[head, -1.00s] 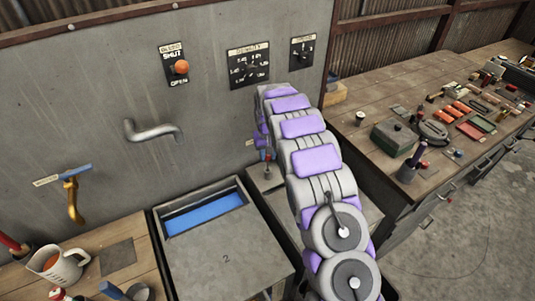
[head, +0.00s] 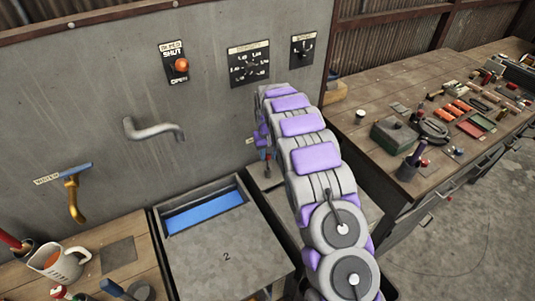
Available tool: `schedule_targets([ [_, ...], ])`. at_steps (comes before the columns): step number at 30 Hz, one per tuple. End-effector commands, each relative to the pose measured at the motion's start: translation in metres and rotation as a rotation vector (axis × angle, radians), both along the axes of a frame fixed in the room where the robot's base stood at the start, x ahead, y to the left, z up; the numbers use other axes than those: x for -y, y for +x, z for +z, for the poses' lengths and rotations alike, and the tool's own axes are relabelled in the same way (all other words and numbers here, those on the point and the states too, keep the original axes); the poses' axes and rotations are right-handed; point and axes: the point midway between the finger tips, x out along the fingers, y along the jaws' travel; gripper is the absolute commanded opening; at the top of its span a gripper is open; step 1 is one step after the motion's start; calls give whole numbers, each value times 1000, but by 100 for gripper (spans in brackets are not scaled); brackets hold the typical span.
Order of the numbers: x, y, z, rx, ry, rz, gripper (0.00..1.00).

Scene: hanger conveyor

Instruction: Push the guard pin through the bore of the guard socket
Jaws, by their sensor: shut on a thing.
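My gripper (head: 264,146) hangs at the far end of my purple and grey arm, close to the back wall, and is partly hidden by the arm. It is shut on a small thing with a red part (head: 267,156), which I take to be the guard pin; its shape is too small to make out. Below it is a grey metal top (head: 262,178) beside the tank. I cannot make out the guard socket or its bore; my arm covers part of that area.
A grey tank (head: 225,255) marked 2, with blue inside, stands left of my arm. A bent grey pipe (head: 153,130), a yellow water tap (head: 74,200) and switch panels (head: 249,64) are on the wall. A cluttered workbench (head: 365,100) stands at right.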

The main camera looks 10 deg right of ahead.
Motion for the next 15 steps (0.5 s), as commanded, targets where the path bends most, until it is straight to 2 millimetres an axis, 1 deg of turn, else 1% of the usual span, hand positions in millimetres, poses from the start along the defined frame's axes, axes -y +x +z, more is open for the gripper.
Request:
schedule_targets([
  [15,0,0,-7,-1,0,0,0],
])
